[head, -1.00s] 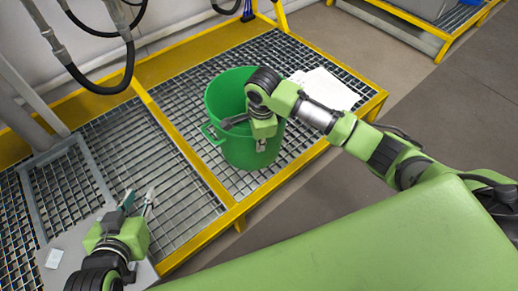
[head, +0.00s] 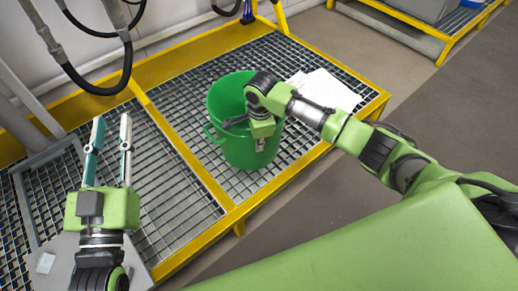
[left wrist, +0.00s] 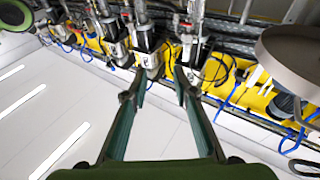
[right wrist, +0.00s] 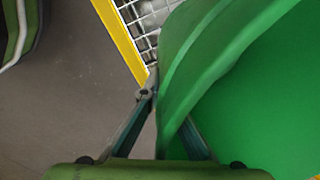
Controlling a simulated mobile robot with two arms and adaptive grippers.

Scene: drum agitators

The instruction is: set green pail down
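The green pail (head: 230,148) stands upright on, or just over, the metal grating (head: 177,180); I cannot tell whether its base touches. My right gripper (head: 262,140) is at the pail's near right side, with the wall and rim between its fingers. In the right wrist view the pail (right wrist: 240,90) fills the right side, and the right gripper (right wrist: 165,120) has one finger outside the wall and the other behind it. My left gripper (head: 108,145) is open and empty over the left grating, fingers pointing up in the picture. It shows open in the left wrist view (left wrist: 158,90).
White sheets (head: 325,88) lie on the grating behind the pail. A yellow frame (head: 185,150) borders and divides the grating. Black hoses (head: 100,85) hang at the upper left. A grey plate (head: 60,262) is under my left arm. Grating left of the pail is clear.

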